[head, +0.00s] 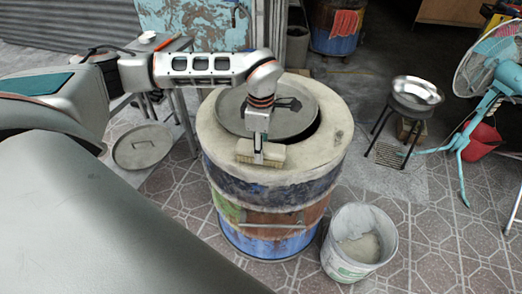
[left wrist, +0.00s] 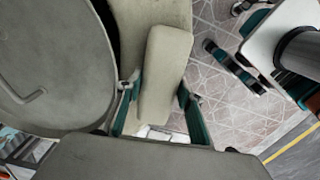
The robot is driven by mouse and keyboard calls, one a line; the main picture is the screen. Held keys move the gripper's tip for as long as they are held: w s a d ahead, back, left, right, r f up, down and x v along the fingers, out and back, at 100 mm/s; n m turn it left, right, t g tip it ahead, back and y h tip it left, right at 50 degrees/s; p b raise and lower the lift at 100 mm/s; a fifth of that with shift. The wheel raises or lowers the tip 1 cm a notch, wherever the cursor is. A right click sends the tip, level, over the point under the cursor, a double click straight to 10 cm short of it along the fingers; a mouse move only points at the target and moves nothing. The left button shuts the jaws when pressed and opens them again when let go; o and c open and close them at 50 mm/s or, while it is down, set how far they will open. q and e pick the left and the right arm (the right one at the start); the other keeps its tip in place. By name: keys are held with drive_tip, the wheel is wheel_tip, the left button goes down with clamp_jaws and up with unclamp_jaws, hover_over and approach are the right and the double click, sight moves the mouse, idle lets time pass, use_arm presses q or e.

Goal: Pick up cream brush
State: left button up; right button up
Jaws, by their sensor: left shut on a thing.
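The cream brush (head: 271,155) is a pale block at the front rim of the barrel oven (head: 327,148). My left gripper (head: 258,157) reaches down over the rim and is shut on the brush. In the left wrist view the brush (left wrist: 164,75) lies lengthwise between the two teal fingers of my left gripper (left wrist: 160,97). I cannot tell whether the brush still touches the rim.
A round metal lid (head: 240,112) with a handle covers the oven top behind the brush. A white bucket (head: 345,262) stands front right. A metal bowl on a stand (head: 416,95) and a turquoise fan (head: 487,62) stand farther right. Another lid (head: 142,146) is at left.

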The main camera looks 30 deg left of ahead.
use_arm(q)
wheel_tip(320, 180, up, 19)
idle(0.4)
drive_tip(key=o, duration=0.4)
drive_tip(key=shift+c, duration=1)
